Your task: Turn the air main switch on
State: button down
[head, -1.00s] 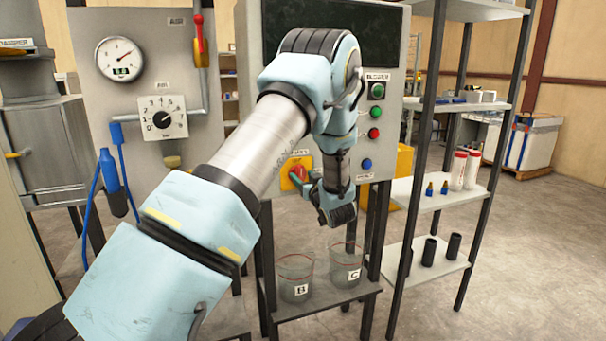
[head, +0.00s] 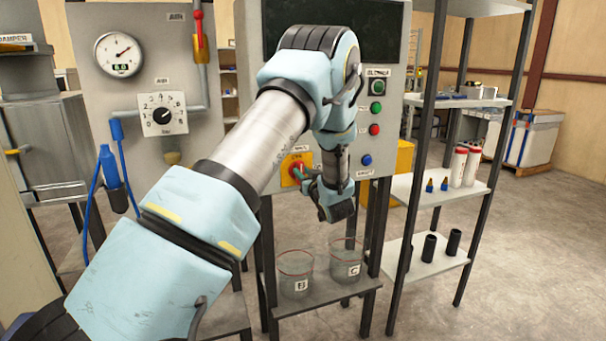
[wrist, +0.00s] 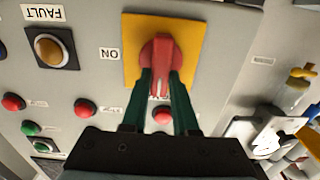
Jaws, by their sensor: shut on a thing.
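A red rotary switch (head: 297,172) sits on a yellow-orange plate (head: 287,182) at the lower left of the grey control panel. In the wrist view the red knob (wrist: 162,55) stands on its yellow plate (wrist: 133,24), with an upside-down ON label (wrist: 110,54) beside it. My gripper (wrist: 165,78) has its two green fingers shut on the knob's grip, one on each side. In the head view my gripper (head: 301,178) reaches the switch from the right, and my wrist hides part of the panel. A label beneath the knob is partly covered by the fingers.
The panel has green (head: 376,108), red (head: 374,129) and blue (head: 365,160) buttons to the right. An air board with a gauge (head: 119,54), dial (head: 162,114) and red-handled valve (head: 199,28) is at left. Beakers B (head: 295,270) and C (head: 346,262) stand below.

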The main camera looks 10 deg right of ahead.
dwell(0.4)
jog(key=m, duration=0.4)
jog(key=shift+d, duration=0.25)
jog(key=shift+d+f+m+p, duration=0.1)
jog(key=shift+f+m+p, duration=0.2)
jog(key=shift+m, duration=2.05)
jog(key=shift+d+f+m+p, duration=0.15)
jog(key=shift+m+p, duration=0.3)
jog(key=shift+m, duration=1.85)
jog(key=shift+d+f+m+p, duration=0.1)
jog(key=shift+m+p, duration=0.25)
jog(key=shift+m, duration=2)
jog(key=c, duration=0.7)
grip_release()
